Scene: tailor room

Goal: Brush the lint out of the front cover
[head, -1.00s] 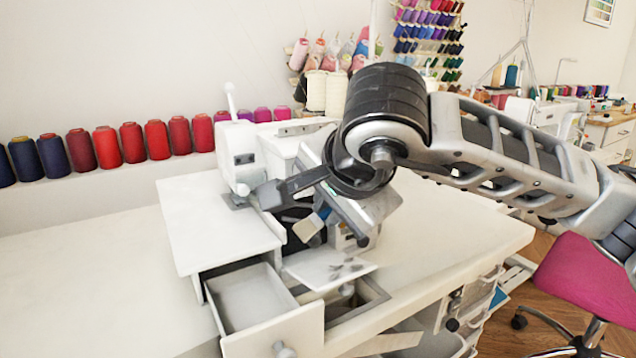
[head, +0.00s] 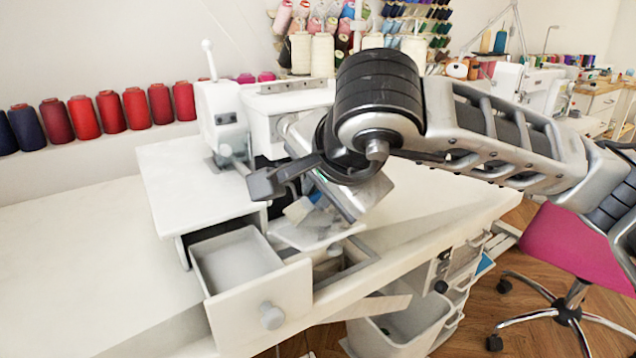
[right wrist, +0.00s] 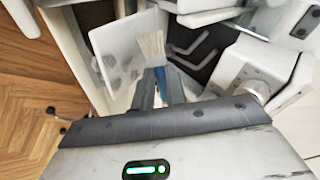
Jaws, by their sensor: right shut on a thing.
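A white overlock sewing machine (head: 222,118) stands on the table. Its white front cover (head: 285,236) is folded down, partly hidden behind my right gripper (head: 318,216). In the right wrist view the cover (right wrist: 122,42) bears several grey lint patches. My right gripper (right wrist: 160,88) is shut on a brush (right wrist: 152,46) with a blue handle and pale bristles. The bristles are at the cover's edge in that view; I cannot tell whether they touch it. In the head view the brush (head: 299,209) is partly hidden by the gripper. My left gripper is not in view.
A white drawer (head: 250,290) stands pulled open left of the cover. An open bin (head: 400,325) sits below the table edge. Thread cones (head: 110,112) line the back ledge. A pink chair (head: 575,245) is at the right. The left tabletop is clear.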

